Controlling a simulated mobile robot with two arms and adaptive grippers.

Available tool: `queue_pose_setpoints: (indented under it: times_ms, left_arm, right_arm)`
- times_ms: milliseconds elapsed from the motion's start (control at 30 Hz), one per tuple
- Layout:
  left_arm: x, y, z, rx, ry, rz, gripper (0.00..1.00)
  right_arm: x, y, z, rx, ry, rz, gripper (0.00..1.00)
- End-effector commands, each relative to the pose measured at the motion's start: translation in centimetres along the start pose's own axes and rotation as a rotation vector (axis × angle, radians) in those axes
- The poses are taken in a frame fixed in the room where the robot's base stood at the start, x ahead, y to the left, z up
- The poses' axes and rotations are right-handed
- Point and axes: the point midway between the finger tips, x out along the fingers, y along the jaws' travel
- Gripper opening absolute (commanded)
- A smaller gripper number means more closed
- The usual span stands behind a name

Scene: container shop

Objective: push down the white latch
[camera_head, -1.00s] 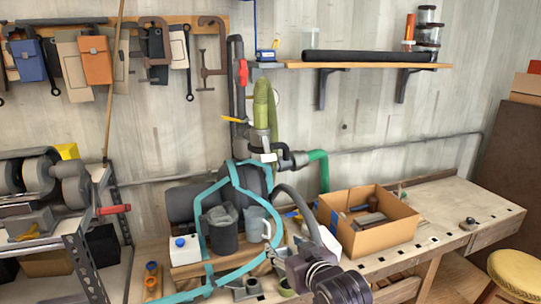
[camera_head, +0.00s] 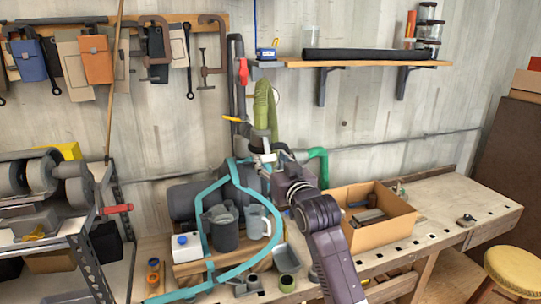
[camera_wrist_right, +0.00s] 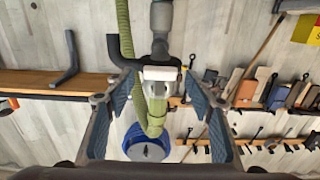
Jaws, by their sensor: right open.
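The white latch (camera_wrist_right: 160,73) is a small pale block on the pipe fitting, in the middle of the right wrist view. In the head view the latch (camera_head: 267,157) sits low on the pipe fitting by the wall, partly crowded by my gripper. My right gripper (camera_head: 276,160) is raised at the fitting. In the wrist view its two blue-padded fingers (camera_wrist_right: 160,92) are spread wide, one on each side of the latch, with clear gaps. No contact shows. My left gripper is in neither view.
A green hose (camera_wrist_right: 154,118) hangs by the latch. A blue round container (camera_wrist_right: 146,142) shows beyond. Below the fitting are a teal frame (camera_head: 203,215), grey jugs (camera_head: 223,227) and a cardboard box (camera_head: 385,237). A shelf (camera_head: 350,64) is above right.

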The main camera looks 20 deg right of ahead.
Motion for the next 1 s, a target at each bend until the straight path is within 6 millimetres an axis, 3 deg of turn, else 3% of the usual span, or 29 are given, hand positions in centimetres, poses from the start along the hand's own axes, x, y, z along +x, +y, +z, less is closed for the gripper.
queue_pose_setpoints:
  times_ms: [433, 800, 1000]
  left_arm:
    - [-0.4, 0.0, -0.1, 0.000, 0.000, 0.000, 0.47]
    - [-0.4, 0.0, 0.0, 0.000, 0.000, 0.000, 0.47]
    - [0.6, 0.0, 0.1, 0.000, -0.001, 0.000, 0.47]
  right_arm:
    - [1.0, 0.0, 0.1, 0.000, 0.000, 0.000, 0.49]
    - [1.0, 0.0, 0.1, 0.000, -0.001, 0.000, 0.09]
    - [1.1, 0.0, 0.6, 0.001, 0.019, 0.000, 0.07]
